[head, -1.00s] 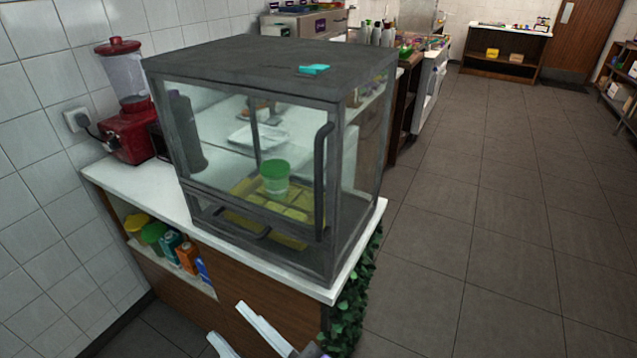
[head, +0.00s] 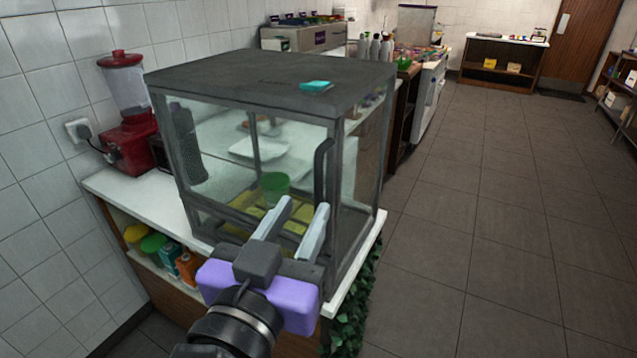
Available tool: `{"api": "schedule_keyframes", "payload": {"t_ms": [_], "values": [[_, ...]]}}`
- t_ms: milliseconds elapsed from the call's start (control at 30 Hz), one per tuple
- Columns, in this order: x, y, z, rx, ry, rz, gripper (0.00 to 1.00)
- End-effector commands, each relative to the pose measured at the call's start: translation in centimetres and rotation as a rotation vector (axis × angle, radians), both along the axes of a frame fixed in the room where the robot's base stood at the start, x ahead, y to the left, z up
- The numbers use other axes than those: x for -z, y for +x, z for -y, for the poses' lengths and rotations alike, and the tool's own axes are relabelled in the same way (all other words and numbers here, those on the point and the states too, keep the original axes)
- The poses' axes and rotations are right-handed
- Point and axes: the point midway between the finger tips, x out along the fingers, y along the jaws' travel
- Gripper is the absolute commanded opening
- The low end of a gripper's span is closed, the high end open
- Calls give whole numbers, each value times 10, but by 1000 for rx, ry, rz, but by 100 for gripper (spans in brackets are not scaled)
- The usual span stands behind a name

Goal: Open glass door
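The glass door (head: 235,160) is the front pane of a dark grey display cabinet (head: 260,78) on a white counter. It looks closed. Its dark vertical handle (head: 321,170) is at the right edge of the door. My gripper (head: 303,208) is in front of the lower right part of the door, its two pale fingers spread apart with nothing visible between them. The fingertips overlap the lower end of the handle in the picture; whether they touch it I cannot tell. A green cup (head: 275,184) stands inside on a yellow surface, partly hidden by my gripper.
A teal item (head: 315,86) lies on the cabinet's top. A red blender (head: 128,140) stands to the left on the counter (head: 122,187). Containers (head: 152,244) sit on a shelf below. The tiled floor to the right is clear.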

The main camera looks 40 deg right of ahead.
Motion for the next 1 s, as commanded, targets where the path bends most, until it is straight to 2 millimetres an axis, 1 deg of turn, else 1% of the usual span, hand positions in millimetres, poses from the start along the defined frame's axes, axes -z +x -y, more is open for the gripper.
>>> {"api": "schedule_keyframes", "payload": {"t_ms": [167,400,533,700,967,1000], "values": [[2,7,13,7,15,4,34],[1,30,43,6,13,3,34],[1,40,55,4,13,4,34],[2,46,62,2,12,3,34],[2,46,63,1,13,4,34],[2,46,63,1,13,4,26]]}}
